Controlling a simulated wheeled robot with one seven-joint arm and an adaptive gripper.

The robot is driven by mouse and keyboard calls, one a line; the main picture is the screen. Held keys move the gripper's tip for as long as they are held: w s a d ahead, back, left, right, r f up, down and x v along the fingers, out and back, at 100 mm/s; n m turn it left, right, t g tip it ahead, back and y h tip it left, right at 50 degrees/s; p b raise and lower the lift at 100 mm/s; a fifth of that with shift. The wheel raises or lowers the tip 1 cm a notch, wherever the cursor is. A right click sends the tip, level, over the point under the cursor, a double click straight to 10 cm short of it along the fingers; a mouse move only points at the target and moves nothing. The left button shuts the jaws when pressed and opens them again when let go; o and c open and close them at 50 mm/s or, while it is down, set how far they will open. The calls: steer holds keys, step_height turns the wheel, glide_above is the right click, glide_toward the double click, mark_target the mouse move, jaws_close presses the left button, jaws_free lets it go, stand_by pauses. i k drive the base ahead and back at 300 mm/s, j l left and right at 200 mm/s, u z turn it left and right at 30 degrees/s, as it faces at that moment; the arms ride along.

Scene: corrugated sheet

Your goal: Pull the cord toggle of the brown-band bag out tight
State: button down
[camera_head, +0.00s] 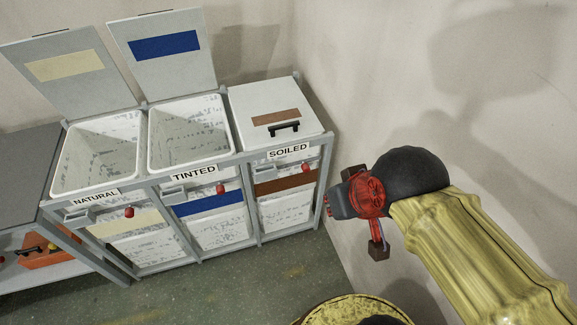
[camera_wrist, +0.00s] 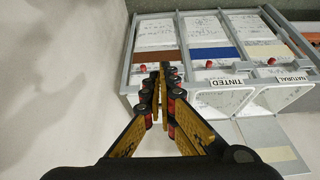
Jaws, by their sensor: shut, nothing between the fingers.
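The brown-band bag (camera_head: 286,207) hangs in the right bay of a grey frame, under the SOILED label, with a brown band (camera_head: 287,181) across it. Its red cord toggle (camera_head: 311,165) shows small at the bay's upper right in the head view. My gripper (camera_head: 328,203) is to the right of the bay, apart from the toggle. In the wrist view my gripper (camera_wrist: 160,72) is shut and empty, pointing toward the frame.
The SOILED lid (camera_head: 277,102) is closed; the TINTED lid (camera_head: 163,65) and NATURAL lid (camera_head: 68,78) stand open. Red toggles show on the blue-band (camera_head: 220,189) and cream-band (camera_head: 129,211) bags. A wall (camera_head: 400,75) stands close on the right. Floor (camera_head: 230,285) in front is clear.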

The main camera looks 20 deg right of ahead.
mark_target(305, 167)
steer(key=i+j, duration=0.25)
steer(key=j, duration=0.15)
steer(key=i+j, duration=0.2)
steer(key=j, duration=0.15)
steer(key=i+j+z, duration=0.1)
steer(key=i+j, duration=0.15)
steer(key=j, duration=0.15)
